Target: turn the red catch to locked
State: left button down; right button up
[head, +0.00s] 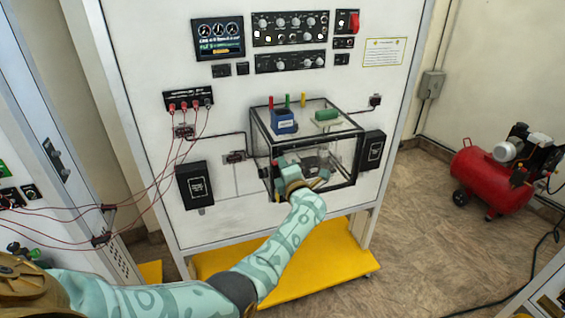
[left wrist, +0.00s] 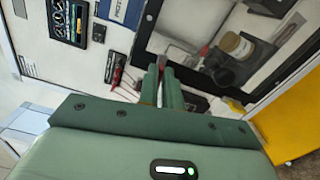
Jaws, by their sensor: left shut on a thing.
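The clear box (head: 345,172) with a dark frame is fixed to the white panel. The red catch (head: 275,163) shows as a small red patch at the box's left front side, mostly hidden by my left gripper (head: 283,168). That gripper reaches up from below to the catch and is shut on it. In the left wrist view the two green fingers (left wrist: 162,80) are close together at the box's dark frame (left wrist: 148,32). What lies between them is hidden, so I cannot tell the catch's angle. My right gripper is not in view.
Red leads (head: 165,170) hang at the left. Black boxes (head: 195,185) flank the clear box. A yellow base (head: 320,262) juts out below. A red compressor (head: 490,180) stands right.

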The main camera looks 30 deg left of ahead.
pick_arm(q)
jog(key=shift+f+m+p, duration=0.1)
jog(key=shift+m+p, duration=0.2)
jog(key=shift+m, duration=0.6)
jog(key=shift+f, duration=0.1)
jog(key=c, duration=1.6)
grip_release()
jog(key=shift+d, duration=0.1)
